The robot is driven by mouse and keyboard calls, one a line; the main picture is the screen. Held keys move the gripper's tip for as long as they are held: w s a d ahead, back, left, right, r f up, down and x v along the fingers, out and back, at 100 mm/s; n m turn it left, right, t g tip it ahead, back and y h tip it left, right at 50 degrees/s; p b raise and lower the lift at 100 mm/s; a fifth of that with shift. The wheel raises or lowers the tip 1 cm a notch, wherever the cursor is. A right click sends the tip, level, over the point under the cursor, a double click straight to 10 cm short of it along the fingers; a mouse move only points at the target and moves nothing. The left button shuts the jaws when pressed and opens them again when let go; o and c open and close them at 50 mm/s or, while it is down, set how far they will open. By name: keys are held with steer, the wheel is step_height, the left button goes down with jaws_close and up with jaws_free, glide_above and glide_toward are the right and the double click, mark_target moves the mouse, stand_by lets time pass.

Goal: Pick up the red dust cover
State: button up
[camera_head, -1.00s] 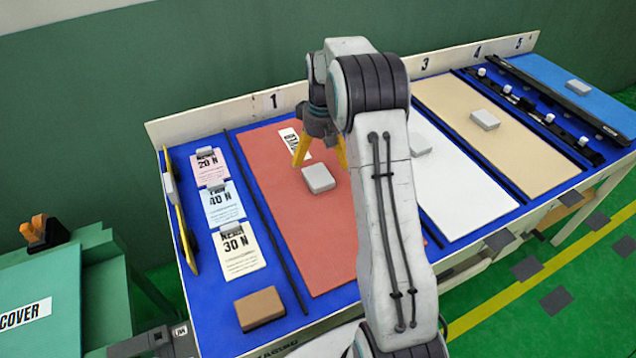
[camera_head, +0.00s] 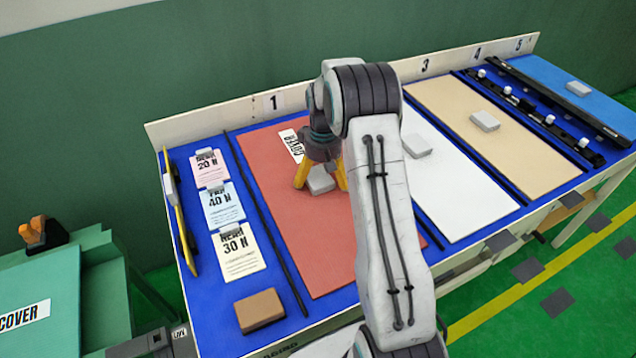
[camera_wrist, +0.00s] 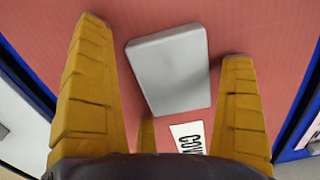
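The red dust cover (camera_head: 310,245) is a flat red panel lying on the blue table in the bay marked 1. A pale grey block (camera_head: 320,184) sits on its middle, and a white label is at its far end. My gripper (camera_head: 321,182) points down over the block with its yellow fingers spread. In the wrist view the open fingers (camera_wrist: 165,75) stand on either side of the grey block (camera_wrist: 170,72), with red surface (camera_wrist: 225,30) around it. Whether the fingertips touch the block or the cover, I cannot tell. My arm hides the cover's right part.
A white panel (camera_head: 440,190), a beige panel (camera_head: 500,150) and a blue panel (camera_head: 560,95) lie to the right, each with a grey block. Three paper cards (camera_head: 222,205) and a brown block (camera_head: 259,310) are at the left. A raised back edge (camera_head: 220,118) runs behind.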

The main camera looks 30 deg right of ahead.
steer(key=c, duration=1)
steer(key=shift+c, duration=0.2)
steer(key=shift+r, duration=0.15)
